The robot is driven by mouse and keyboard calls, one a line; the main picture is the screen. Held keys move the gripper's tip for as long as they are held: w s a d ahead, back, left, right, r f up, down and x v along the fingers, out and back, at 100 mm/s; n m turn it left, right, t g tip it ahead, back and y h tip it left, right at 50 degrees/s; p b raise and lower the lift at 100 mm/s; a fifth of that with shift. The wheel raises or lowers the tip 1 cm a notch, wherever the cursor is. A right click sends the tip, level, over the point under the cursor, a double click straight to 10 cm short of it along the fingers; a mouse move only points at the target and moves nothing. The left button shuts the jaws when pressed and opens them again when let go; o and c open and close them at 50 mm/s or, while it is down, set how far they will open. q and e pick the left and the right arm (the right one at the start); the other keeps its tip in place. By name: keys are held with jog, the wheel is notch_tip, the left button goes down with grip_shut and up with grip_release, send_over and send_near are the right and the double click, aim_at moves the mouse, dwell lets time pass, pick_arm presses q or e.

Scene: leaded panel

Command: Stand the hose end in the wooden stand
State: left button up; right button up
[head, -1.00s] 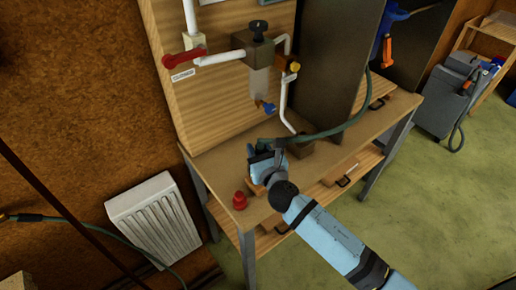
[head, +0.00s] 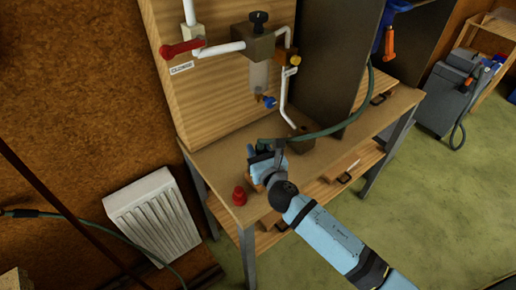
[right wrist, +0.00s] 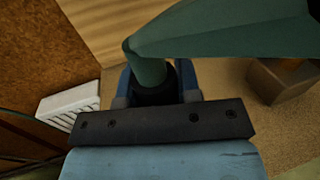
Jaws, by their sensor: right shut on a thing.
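The dark green hose (head: 330,131) arcs over the workbench from the right to my right gripper (head: 258,155). That gripper is low over the bench's front left part. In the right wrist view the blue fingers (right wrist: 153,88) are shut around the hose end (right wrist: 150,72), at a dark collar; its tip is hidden. A small light wooden piece (head: 257,187), possibly the wooden stand, shows partly beneath the gripper. I cannot tell whether the hose end touches it. My left gripper is not in view.
A brown block (head: 302,143) sits behind the gripper, below a white pipe (head: 285,100). It also shows in the right wrist view (right wrist: 272,83). A red object (head: 239,196) stands near the bench's front left corner. A white radiator (head: 152,217) is left of the bench.

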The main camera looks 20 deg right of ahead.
jog(key=shift+f+b, duration=0.55)
jog(key=shift+f, duration=0.2)
jog(key=o, duration=1.1)
jog(key=shift+s, duration=0.1)
jog(key=shift+s+d+b, duration=0.2)
jog(key=shift+s+b, duration=0.1)
jog(key=shift+s, duration=1.95)
jog(key=shift+s+d+b, duration=0.2)
jog(key=shift+s+b, duration=0.15)
jog(key=shift+s, duration=1.95)
jog(key=shift+s+d+b, duration=0.2)
jog(key=shift+s+b, duration=0.1)
jog(key=shift+s, duration=1.95)
